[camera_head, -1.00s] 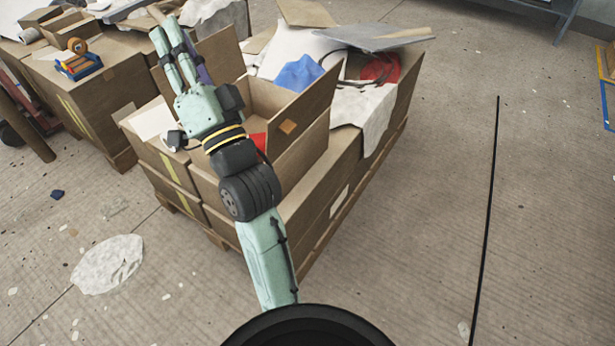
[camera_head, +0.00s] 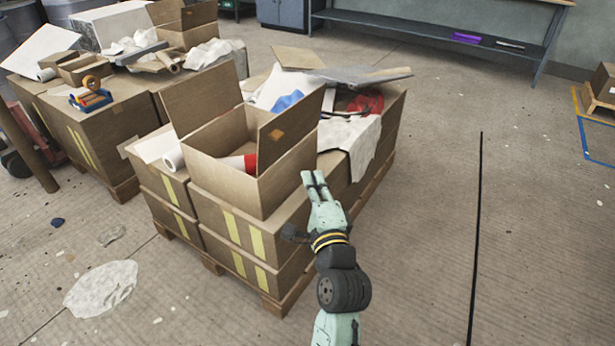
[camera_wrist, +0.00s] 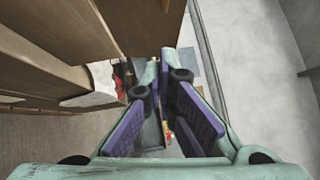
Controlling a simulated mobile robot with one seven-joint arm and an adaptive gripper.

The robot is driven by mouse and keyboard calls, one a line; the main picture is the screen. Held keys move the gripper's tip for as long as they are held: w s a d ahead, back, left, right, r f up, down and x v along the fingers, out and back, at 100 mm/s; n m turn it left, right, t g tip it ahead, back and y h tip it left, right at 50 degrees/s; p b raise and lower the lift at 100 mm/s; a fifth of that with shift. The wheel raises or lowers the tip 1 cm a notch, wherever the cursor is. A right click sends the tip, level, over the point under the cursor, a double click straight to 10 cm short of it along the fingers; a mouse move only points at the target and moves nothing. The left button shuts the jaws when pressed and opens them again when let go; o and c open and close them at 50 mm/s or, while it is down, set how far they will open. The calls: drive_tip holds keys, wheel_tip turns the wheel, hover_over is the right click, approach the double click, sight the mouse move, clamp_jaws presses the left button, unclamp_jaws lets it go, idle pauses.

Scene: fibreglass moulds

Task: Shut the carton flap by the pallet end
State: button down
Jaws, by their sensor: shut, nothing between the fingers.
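An open brown carton (camera_head: 222,165) sits on stacked boxes at the near end of a pallet (camera_head: 273,300). Its right flap (camera_head: 285,135), marked with an orange-brown patch, stands up and leans outward. Its left flap (camera_head: 203,98) also stands up. A red and white item (camera_head: 240,162) shows inside. My gripper (camera_head: 314,178) is shut and empty, to the right of the carton and below the right flap in the head view. In the wrist view the purple-padded fingers (camera_wrist: 160,80) point ahead beside brown cardboard (camera_wrist: 130,25). I cannot tell whether they touch it.
A white cloth (camera_head: 350,138), a red coil (camera_head: 366,103) and a grey sheet (camera_head: 360,76) lie on the pallet load behind. Another loaded stack (camera_head: 105,135) stands at left. Floor to the right is clear, with a black line (camera_head: 477,220).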

drive_tip(key=w+a+r+p, duration=0.1)
drive_tip(key=w+a+p, duration=0.2)
drive_tip(key=w, duration=0.7)
drive_tip(key=shift+a+r, duration=0.35)
drive_tip(key=shift+a, duration=0.35)
